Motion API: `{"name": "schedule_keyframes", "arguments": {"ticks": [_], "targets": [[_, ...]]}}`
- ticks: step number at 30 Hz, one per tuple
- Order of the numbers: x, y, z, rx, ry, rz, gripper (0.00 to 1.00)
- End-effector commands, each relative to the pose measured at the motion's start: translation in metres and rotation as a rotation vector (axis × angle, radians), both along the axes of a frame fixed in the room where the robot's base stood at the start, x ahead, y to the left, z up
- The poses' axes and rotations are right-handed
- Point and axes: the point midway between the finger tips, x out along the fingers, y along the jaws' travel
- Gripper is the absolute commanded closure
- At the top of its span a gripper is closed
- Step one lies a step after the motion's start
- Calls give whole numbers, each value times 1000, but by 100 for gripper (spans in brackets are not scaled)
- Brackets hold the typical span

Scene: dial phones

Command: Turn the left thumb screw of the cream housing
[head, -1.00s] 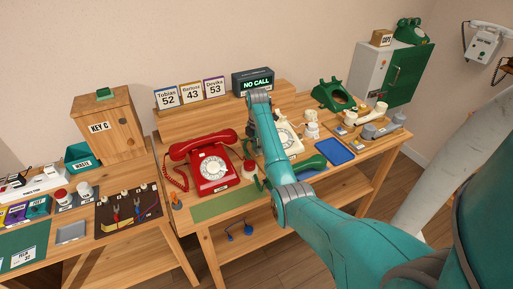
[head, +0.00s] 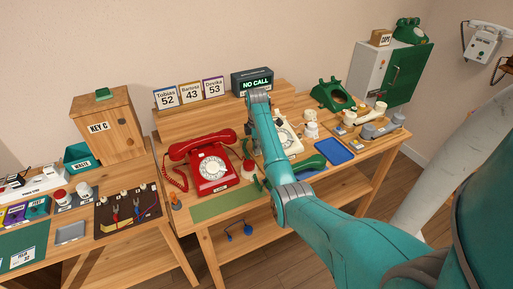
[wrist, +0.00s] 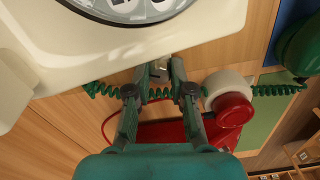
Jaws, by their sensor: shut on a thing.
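The cream housing (head: 292,142) carries a dial and stands on the desk, partly hidden behind my arm in the head view. In the wrist view the cream housing (wrist: 70,55) fills the top, with part of its dial at the upper edge. My gripper (wrist: 158,70) is at the housing's lower edge there. Its fingertips are closed on a small pale metallic piece, the left thumb screw (wrist: 157,70), mostly hidden between them. In the head view my gripper is hidden behind my arm. I cannot see the other thumb screw.
A green coiled cord (wrist: 100,88) runs behind the fingers. A red phone (head: 212,165) stands left of the arm. A green handset (head: 310,163) and blue tray (head: 334,150) lie to the right.

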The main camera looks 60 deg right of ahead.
Motion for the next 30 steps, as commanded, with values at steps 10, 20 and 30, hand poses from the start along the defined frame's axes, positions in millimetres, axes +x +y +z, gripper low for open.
{"name": "schedule_keyframes", "arguments": {"ticks": [10,20,30], "targets": [[0,0,0,0,0,-245,100],[0,0,0,0,0,-355,100],[0,0,0,0,0,-370,100]]}}
